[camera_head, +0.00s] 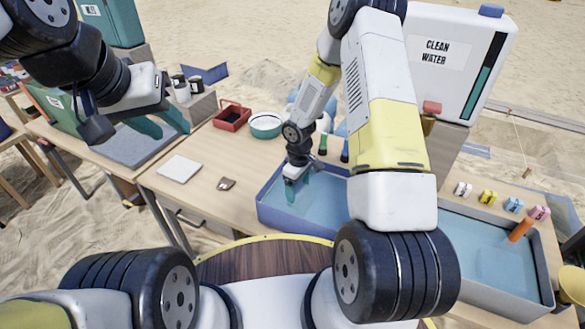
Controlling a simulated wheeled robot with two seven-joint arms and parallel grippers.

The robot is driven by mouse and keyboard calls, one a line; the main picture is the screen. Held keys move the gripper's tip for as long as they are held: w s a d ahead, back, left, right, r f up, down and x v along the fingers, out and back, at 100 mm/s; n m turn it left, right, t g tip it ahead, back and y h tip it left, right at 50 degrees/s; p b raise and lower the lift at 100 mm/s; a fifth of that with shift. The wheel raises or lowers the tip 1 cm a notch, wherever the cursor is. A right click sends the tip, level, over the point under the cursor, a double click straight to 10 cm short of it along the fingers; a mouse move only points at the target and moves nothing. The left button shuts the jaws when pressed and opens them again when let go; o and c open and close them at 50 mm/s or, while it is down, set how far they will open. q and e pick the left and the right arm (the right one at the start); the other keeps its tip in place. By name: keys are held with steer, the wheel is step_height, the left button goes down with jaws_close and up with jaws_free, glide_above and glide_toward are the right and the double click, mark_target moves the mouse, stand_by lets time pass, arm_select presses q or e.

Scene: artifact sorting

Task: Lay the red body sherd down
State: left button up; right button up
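I cannot clearly make out a red body sherd. A small brown piece (226,184), possibly a sherd, lies on the wooden table near its front edge. My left gripper (158,124) is over the grey mat at the left, its teal fingers spread apart with nothing visible between them. My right gripper (297,188) points down into the blue-rimmed water basin (277,217). Its teal fingers blend with the water, so its opening and anything between the fingertips cannot be told.
A white square pad (179,169) lies left of the brown piece. A red tray (232,112) and a round white-and-green bowl (266,124) stand behind. A second basin (490,250) is at the right, below the clean water tank (455,60). The table around the brown piece is clear.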

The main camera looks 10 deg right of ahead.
steer(key=shift+r, duration=0.1)
step_height(320, 180, up, 12)
step_height(320, 180, up, 10)
steer(key=f+m+t, duration=0.1)
steer(key=m, duration=0.1)
glide_above(298, 194)
steer(key=s+d, duration=0.2)
steer(key=s+d+r+m+t, duration=0.15)
steer(key=s+r, duration=0.35)
steer(key=r, duration=0.5)
steer(key=s+r+m+t+y, duration=0.1)
steer(key=s+r+m, duration=0.1)
steer(key=s+r, duration=0.3)
steer(key=s+a+r+m+t+y, duration=0.1)
steer(key=s+r+m+t, duration=0.1)
steer(key=s+r, duration=0.3)
steer(key=s+m, duration=0.1)
steer(key=s, duration=0.3)
steer(key=shift+s, duration=0.2)
